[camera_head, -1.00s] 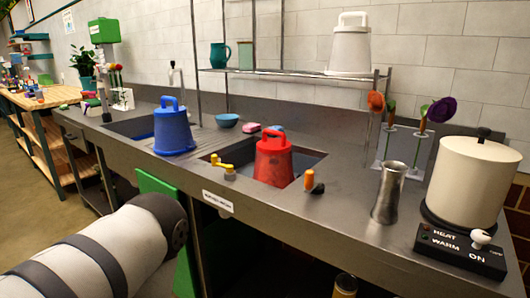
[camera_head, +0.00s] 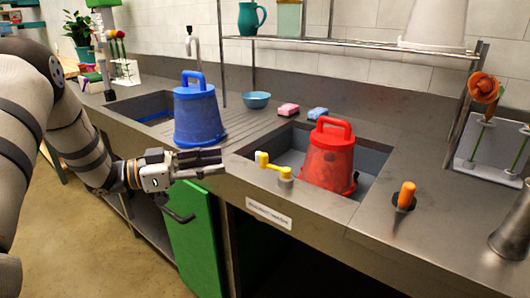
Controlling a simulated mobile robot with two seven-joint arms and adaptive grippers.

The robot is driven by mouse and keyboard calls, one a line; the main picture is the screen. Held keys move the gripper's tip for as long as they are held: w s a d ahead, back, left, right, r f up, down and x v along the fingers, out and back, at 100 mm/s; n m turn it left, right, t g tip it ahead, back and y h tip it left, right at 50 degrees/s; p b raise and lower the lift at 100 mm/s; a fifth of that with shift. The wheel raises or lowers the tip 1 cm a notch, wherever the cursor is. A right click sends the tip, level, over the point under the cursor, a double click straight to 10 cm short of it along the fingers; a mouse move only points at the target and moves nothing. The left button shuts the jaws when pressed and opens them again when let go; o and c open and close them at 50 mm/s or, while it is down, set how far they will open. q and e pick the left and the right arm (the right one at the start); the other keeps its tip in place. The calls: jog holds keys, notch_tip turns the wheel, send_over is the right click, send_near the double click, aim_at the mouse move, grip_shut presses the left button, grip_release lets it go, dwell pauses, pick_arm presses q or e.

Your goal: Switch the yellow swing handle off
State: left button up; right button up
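The yellow swing handle (camera_head: 274,166) sits on a grey round pivot on the front rim of the sink that holds the red bucket. Its arm lies roughly level, with a raised yellow knob at its left end. My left gripper (camera_head: 224,161) is in front of the counter, left of the handle and apart from it. Its dark fingers point right towards the handle, look spread, and hold nothing. My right gripper is not in view.
The red bucket (camera_head: 328,158) stands in the sink just behind the handle. A blue bucket (camera_head: 200,116) stands behind my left gripper. An orange handle (camera_head: 405,194) rises from the counter at right. A green door (camera_head: 195,240) hangs below the counter.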

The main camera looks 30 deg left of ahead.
aim_at(264, 154)
pick_arm(q)
jog(key=b+x, duration=0.1)
jog(key=x, duration=1.1)
jog(key=shift+s+d, duration=0.15)
grip_shut()
